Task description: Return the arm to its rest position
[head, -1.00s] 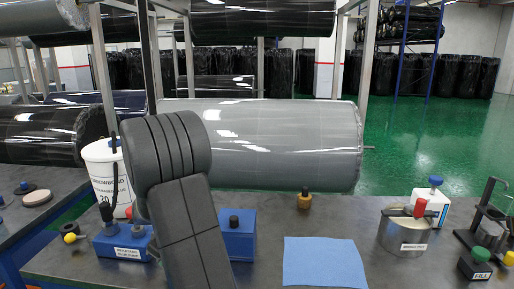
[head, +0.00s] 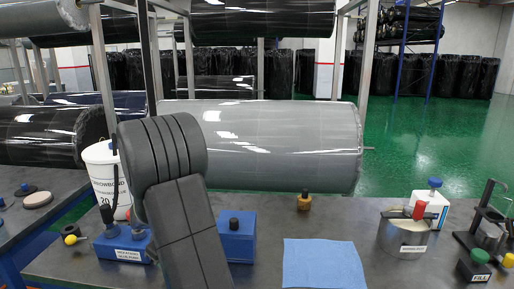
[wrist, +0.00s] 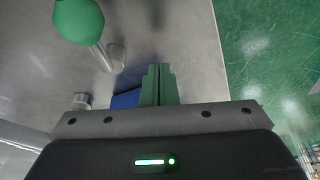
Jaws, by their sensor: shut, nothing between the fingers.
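My arm (head: 172,165) stands folded in the head view, left of the middle, in front of the grey wrapped roll. My gripper is out of sight in the head view. In the wrist view my gripper (wrist: 158,72) shows its two green fingers together, shut with nothing between them. They point over a grey surface, with a blue thing (wrist: 126,98) partly hidden just behind and left of them.
A grey work table (head: 385,267) holds a blue cloth (head: 323,264), a metal pot (head: 403,238), a blue block (head: 238,240) and a labelled blue box (head: 125,246). A white bucket (head: 103,177) stands behind. A green knob (wrist: 78,20) is near the fingers' left.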

